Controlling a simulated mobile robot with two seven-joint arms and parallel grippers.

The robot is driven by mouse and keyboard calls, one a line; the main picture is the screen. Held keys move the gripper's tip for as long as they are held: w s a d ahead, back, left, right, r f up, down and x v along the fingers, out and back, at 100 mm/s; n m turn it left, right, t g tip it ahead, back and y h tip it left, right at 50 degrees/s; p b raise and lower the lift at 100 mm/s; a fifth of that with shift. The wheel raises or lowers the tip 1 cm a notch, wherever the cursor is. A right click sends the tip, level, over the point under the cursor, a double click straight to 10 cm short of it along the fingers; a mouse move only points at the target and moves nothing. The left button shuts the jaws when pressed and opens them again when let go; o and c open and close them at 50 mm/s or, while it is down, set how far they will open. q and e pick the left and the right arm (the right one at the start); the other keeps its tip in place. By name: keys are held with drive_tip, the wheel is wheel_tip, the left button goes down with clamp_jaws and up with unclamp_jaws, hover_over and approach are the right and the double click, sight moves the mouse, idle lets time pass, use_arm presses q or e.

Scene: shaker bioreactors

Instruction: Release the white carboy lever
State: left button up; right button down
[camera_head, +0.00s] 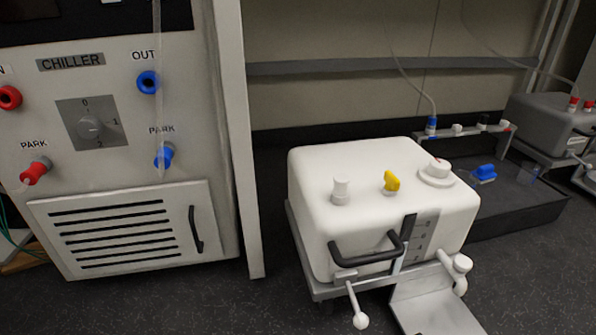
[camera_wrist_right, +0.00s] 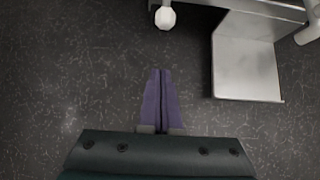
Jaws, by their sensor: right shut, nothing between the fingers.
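The white carboy (camera_head: 370,195) sits on a low metal stand at the centre right of the head view. A lever with a white ball knob (camera_head: 360,320) hangs down at the front of the stand, below the black handle (camera_head: 368,254). The knob also shows at the top of the right wrist view (camera_wrist_right: 165,18). My right gripper (camera_wrist_right: 158,72) is shut and empty, its purple fingers pointing towards the knob, with a gap between them in the picture. Neither gripper shows in the head view.
A metal plate (camera_wrist_right: 247,68) juts out at the front of the stand, right of the knob. A white spigot (camera_head: 460,264) is at the carboy's front right corner. A chiller cabinet (camera_head: 130,120) stands at the left. Dark floor in front is clear.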

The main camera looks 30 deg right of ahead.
sight(354, 303)
drive_tip(key=b+x, duration=0.2)
drive_tip(key=x, duration=0.2)
drive_tip(key=shift+a+f, duration=0.1)
drive_tip(key=shift+f, duration=0.25)
use_arm(q)
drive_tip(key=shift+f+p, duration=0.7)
drive_tip(key=shift+p, duration=0.25)
use_arm(e)
drive_tip(key=r, duration=0.1)
drive_tip(key=w+r, duration=0.1)
drive_tip(key=r, duration=0.2)
drive_tip(key=shift+w+d+r, duration=0.25)
drive_tip(key=shift+r, duration=0.05)
